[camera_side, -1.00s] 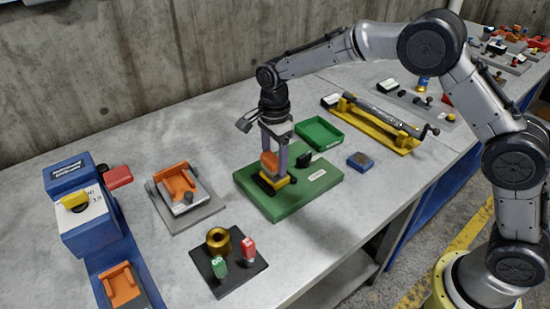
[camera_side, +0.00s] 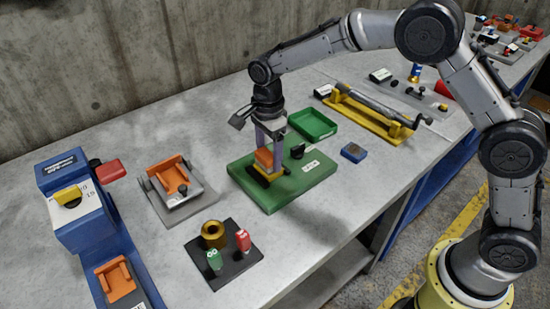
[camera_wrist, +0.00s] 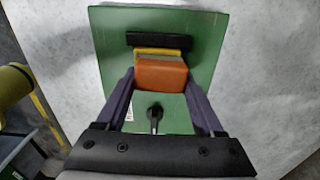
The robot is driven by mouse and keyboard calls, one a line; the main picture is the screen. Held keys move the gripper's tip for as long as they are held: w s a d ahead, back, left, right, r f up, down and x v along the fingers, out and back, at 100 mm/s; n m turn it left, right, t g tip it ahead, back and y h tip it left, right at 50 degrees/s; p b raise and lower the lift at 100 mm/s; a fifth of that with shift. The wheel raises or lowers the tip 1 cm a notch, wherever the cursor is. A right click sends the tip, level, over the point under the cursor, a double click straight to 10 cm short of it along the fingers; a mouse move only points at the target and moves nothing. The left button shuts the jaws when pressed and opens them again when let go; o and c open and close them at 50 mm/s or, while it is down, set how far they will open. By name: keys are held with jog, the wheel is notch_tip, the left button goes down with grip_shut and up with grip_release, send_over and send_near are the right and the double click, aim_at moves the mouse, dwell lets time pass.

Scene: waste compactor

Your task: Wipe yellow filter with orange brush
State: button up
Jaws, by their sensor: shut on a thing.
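The orange brush (camera_side: 265,157) is an orange block held between my gripper's fingers (camera_side: 269,150). In the wrist view, the brush (camera_wrist: 160,74) sits between the two purple fingers of my gripper (camera_wrist: 160,82). The yellow filter (camera_side: 270,173) is low on the green board, directly under the brush; its yellow edge (camera_wrist: 158,53) shows beside the brush in the wrist view. A black bar (camera_wrist: 160,42) lies along the filter's far side. The brush hides most of the filter, and I cannot tell whether they touch.
The green board (camera_side: 232,172) carries a black knob (camera_side: 297,151). A green tray (camera_side: 314,124) and blue block (camera_side: 354,152) stand behind and right. A black plate (camera_side: 240,268) with brass ring is in front. Bare table lies right of the board.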

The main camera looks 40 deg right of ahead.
jog(key=shift+w, duration=1.25)
jog(key=shift+s, duration=2.95)
notch_tip(320, 180, up, 8)
